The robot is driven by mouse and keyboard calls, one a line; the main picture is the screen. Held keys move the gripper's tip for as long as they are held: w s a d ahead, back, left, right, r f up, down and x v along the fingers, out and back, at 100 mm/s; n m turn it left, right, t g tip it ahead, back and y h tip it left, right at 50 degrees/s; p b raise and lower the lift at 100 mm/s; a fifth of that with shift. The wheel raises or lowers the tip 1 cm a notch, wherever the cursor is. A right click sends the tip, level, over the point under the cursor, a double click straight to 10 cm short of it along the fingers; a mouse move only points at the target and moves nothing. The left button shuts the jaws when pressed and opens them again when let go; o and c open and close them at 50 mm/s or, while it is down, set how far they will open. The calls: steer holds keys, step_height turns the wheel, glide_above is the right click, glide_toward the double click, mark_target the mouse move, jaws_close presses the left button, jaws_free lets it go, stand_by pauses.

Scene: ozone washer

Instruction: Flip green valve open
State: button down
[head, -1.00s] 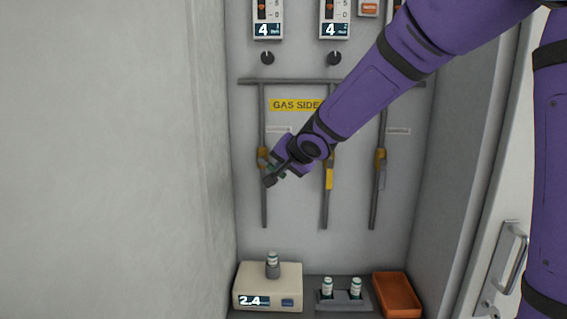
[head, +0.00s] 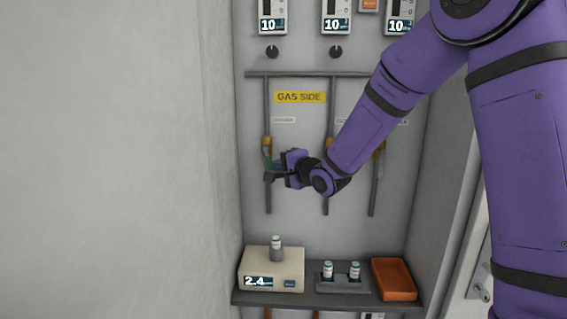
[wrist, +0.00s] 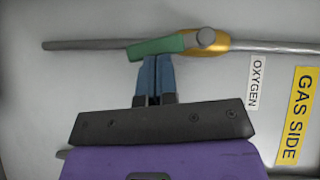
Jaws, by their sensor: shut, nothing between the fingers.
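The green valve handle (wrist: 158,47) lies nearly along the leftmost pipe in the wrist view, slightly tilted from it. It pivots at a grey round cap on a brass valve body (wrist: 216,42), beside the OXYGEN label. My gripper (wrist: 156,60) is shut and empty, its blue fingertips at the handle's side near its free end. They look touching or very close; I cannot tell which. In the head view, my gripper (head: 277,165) is at the leftmost pipe, reaching in from the right, and largely hides the handle. The brass valve body (head: 266,146) shows just above it.
Two more vertical pipes stand right of it, partly behind my arm. A shelf below holds a cream meter (head: 271,272) reading 2.4, a vial rack (head: 341,284) and an orange tray (head: 394,279). Flow displays (head: 272,25) above read 10. A plain wall (head: 110,160) is close on the left.

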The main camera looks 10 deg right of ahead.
steer(key=shift+a+f+m+t, duration=0.25)
steer(key=shift+a+m+t, duration=0.05)
steer(key=shift+w+a+f, duration=0.15)
stand_by(0.6)
